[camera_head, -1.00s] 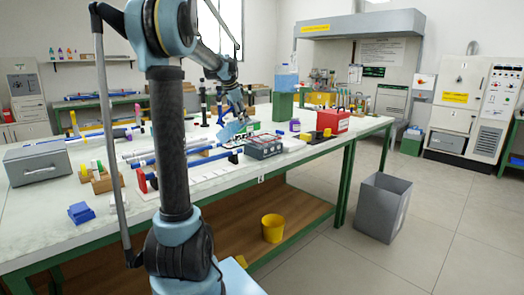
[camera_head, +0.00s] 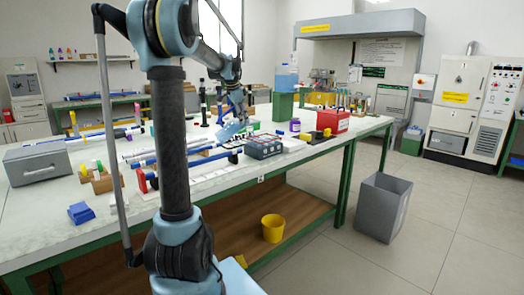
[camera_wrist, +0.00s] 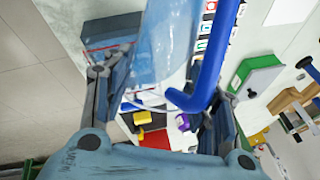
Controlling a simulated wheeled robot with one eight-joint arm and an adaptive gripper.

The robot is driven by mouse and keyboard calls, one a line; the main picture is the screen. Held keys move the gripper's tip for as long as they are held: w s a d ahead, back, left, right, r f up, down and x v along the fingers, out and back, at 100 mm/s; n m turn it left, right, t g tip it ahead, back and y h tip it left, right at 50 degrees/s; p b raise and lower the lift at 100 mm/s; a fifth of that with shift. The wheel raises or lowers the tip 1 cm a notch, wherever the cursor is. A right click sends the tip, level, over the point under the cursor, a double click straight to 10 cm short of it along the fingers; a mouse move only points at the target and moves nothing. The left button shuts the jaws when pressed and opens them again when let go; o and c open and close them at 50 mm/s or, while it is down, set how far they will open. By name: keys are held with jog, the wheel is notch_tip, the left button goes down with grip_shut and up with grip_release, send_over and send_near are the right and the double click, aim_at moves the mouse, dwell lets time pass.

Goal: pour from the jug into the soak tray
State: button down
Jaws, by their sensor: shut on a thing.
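My gripper (camera_wrist: 160,105) is shut on the jug (camera_wrist: 165,45), a clear, bluish vessel with a blue handle (camera_wrist: 205,85). In the head view the pale blue jug (camera_head: 229,131) hangs tilted below my gripper (camera_head: 243,108), above the white bench. A dark grey, low box (camera_head: 263,146), which may be the soak tray, stands just to the right of the jug. The box also shows in the wrist view (camera_wrist: 104,30), left of the jug. Its inside cannot be made out, and no stream of liquid is visible.
A red box (camera_head: 332,120) and a small purple container (camera_head: 295,125) stand to the right on the bench. Blue rods (camera_head: 205,148) lie left of the jug. A grey bin (camera_head: 383,207) stands on the floor beyond the bench edge.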

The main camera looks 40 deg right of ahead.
jog(key=shift+s+d+f+y, duration=0.1)
jog(key=shift+d+f+y, duration=0.1)
jog(key=shift+f+y, duration=0.15)
dwell(1.3)
jog(key=shift+f+t+y, duration=0.1)
jog(key=shift+t+y, duration=0.15)
jog(key=shift+t, duration=0.05)
jog(key=shift+d, duration=0.1)
dwell(0.6)
jog(key=shift+d+y, duration=0.1)
jog(key=shift+y, duration=0.2)
jog(key=shift+s, duration=0.1)
dwell(0.6)
jog(key=shift+d+r+t+y, duration=0.1)
jog(key=shift+r+t+y, duration=0.15)
jog(key=shift+t+y, duration=0.05)
jog(key=shift+s+d+r+m+y, duration=0.2)
jog(key=shift+d+m+y, duration=0.1)
jog(key=shift+y, duration=0.1)
dwell(1.4)
